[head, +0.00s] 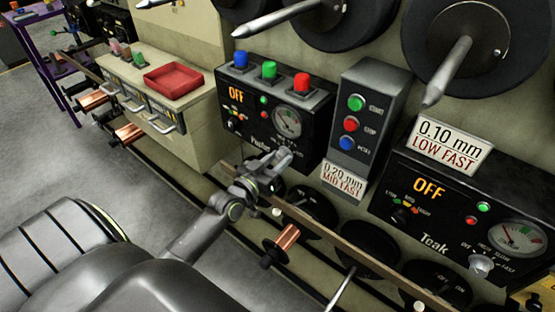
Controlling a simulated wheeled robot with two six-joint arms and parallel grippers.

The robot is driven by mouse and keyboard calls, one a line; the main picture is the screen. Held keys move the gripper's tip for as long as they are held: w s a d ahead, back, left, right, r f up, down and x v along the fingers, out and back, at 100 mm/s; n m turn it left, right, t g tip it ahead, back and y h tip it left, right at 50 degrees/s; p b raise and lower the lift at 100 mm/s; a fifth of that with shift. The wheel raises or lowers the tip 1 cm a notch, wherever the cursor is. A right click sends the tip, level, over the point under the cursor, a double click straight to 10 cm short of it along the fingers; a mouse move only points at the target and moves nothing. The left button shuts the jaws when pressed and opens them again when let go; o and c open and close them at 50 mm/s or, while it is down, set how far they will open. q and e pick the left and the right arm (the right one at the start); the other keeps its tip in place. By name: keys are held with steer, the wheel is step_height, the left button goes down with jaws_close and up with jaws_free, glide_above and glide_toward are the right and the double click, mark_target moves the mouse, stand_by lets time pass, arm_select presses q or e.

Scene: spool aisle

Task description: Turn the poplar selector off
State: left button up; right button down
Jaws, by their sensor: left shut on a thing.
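The poplar panel (252,118) is a black box on the wall left of centre, its name label partly covered by my gripper. My left gripper (277,168) reaches up to the panel's lower right and is shut on the poplar selector, whose knob is mostly hidden by the fingers. The knob's exact angle cannot be told. My right gripper is not in view.
A grey button box (365,120) stands right of the poplar panel. A teak panel (450,208), also reading OFF, has its own silver knob (481,266). A rail with copper spools (281,242) runs below. A red tray (173,80) sits on a cabinet at left.

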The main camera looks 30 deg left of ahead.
arm_select(q)
steer(key=shift+n, duration=0.7)
steer(key=o, duration=1)
steer(key=s+a+b, duration=0.1)
steer(key=s+b, duration=0.1)
steer(key=s, duration=1.5)
steer(key=shift+s+a, duration=0.2)
